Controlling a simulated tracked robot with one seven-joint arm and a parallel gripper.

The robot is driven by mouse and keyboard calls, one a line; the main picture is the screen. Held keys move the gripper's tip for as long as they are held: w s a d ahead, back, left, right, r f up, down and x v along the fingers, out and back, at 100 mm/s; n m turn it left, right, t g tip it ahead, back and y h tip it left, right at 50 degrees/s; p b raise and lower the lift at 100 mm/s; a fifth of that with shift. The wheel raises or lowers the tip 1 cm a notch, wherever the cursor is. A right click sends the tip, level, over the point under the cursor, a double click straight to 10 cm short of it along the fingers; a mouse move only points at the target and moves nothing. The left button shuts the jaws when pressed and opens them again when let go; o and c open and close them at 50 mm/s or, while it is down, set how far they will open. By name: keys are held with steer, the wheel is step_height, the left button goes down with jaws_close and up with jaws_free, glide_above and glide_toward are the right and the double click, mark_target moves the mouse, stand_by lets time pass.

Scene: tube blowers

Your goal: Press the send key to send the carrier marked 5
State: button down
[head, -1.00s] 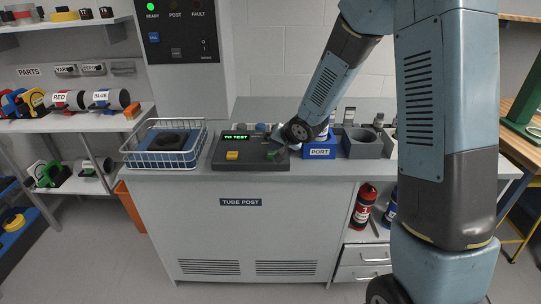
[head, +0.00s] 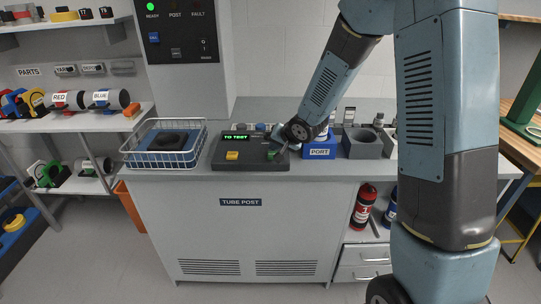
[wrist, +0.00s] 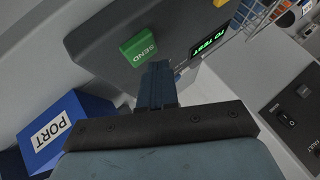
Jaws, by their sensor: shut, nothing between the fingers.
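The green send key (wrist: 138,49), lettered SEND, is on the dark sloped control box; it also shows in the head view (head: 272,154). My gripper (wrist: 157,68) is shut and empty. Its tips are right beside the key in the wrist view, and close to the key's right side in the head view (head: 279,153). I cannot tell whether they touch it. The control box (head: 215,161) has a green-lit display (head: 235,137) reading TO TEST. No carrier marked 5 can be made out.
A yellow key (head: 232,155) is left of the send key. A wire basket (head: 162,158) stands left of the box, and the blue PORT block (head: 320,151) stands right of it. The wall panel's READY lamp (head: 151,6) is green.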

steer(key=shift+f, duration=0.75)
stand_by(1.1)
stand_by(0.3)
steer(key=shift+r, duration=3.35)
steer(key=shift+d, duration=0.1)
